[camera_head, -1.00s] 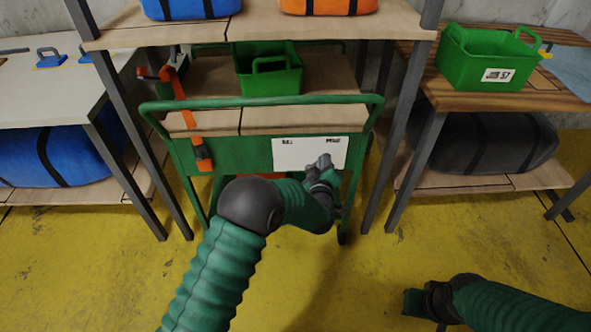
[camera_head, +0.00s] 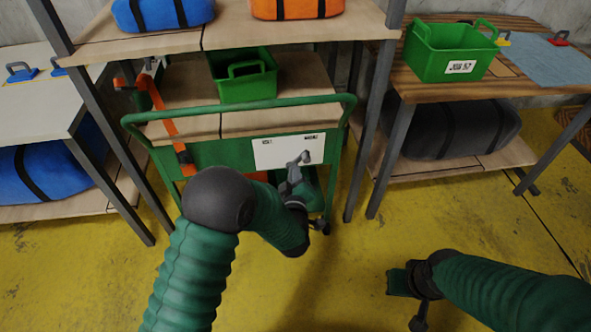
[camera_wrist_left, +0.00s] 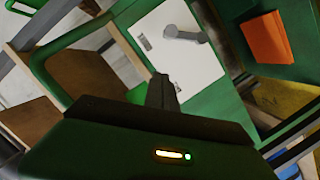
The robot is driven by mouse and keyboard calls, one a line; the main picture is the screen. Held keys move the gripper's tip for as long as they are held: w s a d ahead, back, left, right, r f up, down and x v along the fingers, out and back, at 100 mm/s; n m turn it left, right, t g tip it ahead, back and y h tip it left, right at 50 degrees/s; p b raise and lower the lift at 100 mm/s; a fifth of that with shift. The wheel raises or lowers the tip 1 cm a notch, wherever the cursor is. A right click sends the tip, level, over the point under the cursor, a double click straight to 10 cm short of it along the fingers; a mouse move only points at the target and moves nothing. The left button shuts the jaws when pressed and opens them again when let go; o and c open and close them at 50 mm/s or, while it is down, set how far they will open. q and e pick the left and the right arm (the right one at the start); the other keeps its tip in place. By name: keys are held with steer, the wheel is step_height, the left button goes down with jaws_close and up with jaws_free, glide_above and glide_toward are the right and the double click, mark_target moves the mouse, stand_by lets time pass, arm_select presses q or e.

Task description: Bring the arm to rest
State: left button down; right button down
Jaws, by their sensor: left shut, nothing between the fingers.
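My left arm reaches in from the bottom left of the head view, bent at the elbow. Its gripper (camera_head: 297,168) is shut and empty, in front of the green cart (camera_head: 228,150) near the white panel (camera_head: 287,151) on the cart's front. In the left wrist view the gripper's fingers (camera_wrist_left: 161,92) are together, with the white panel (camera_wrist_left: 172,50) beyond them. I cannot tell whether the gripper touches the cart. My right arm lies at the lower right, low over the yellow floor; its gripper (camera_head: 402,281) shows, but its jaws are unclear.
Another green bin (camera_head: 450,52) stands on the right bench (camera_head: 478,93). The left bench (camera_head: 40,115) is beside the cart. The yellow floor in front is open.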

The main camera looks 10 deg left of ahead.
arm_select(q)
steer(key=s+a+f+m+g+h, duration=0.1)
steer(key=s+a+m+g, duration=0.25)
steer(key=s, duration=0.65)
steer(key=s+a+m+g, duration=0.3)
steer(key=s+a+g, duration=0.15)
steer(key=s, duration=0.45)
steer(key=s+a+f+m+g+h, duration=0.1)
steer(key=s+a+m+g, duration=0.3)
steer(key=s, duration=0.6)
step_height(320, 180, up, 27)
steer(key=g+p, duration=0.1)
steer(key=p, duration=2.5)
steer(key=shift+s+d+n+p, duration=0.3)
steer(key=shift+s+n+p, duration=0.05)
steer(key=shift+s, duration=0.05)
